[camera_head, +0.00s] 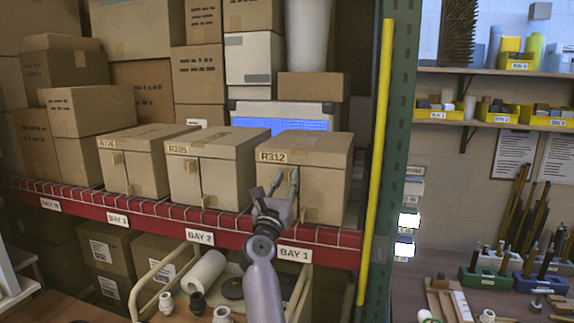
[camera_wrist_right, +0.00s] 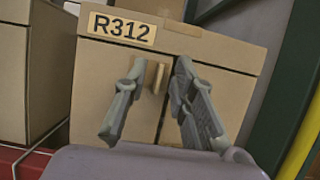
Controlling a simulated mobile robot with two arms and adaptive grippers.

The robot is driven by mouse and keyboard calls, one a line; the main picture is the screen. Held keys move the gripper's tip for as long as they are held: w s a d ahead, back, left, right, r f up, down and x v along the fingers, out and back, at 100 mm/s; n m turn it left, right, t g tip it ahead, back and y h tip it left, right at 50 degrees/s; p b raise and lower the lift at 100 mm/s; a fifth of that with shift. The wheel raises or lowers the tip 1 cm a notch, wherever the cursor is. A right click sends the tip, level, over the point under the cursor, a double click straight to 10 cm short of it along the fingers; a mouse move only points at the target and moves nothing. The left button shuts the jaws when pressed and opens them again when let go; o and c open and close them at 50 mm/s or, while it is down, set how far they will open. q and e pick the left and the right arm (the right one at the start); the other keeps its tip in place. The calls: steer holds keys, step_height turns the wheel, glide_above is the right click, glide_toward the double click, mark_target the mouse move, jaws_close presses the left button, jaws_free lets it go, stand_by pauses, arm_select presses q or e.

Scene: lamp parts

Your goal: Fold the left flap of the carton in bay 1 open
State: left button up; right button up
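The bay 1 carton, marked R312 (camera_head: 325,150), stands on the shelf with its front closed. In the right wrist view, a vertical seam divides the front, and the left flap (camera_wrist_right: 90,85) lies flat to the left of it. A small tan tab (camera_wrist_right: 157,76) stands out near the seam. My right gripper (camera_head: 285,178) is at the carton's front. The wrist view shows its fingers (camera_wrist_right: 160,70) open, one on each side of the tab, with gaps beside it. My left gripper is not in view.
Cartons R305 (camera_head: 212,160) and R226 (camera_head: 130,155) stand to the left on the red shelf edge (camera_head: 225,222). A yellow post (camera_head: 376,160) and a green upright (camera_head: 398,130) stand to the right. A cart (camera_head: 155,275) with lamp parts stands below.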

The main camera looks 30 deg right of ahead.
steer(key=shift+x, duration=0.8)
steer(key=shift+s+a, duration=0.1)
steer(key=shift+s, duration=0.15)
steer(key=shift+c, duration=0.4)
steer(key=shift+w, duration=0.1)
jaws_close()
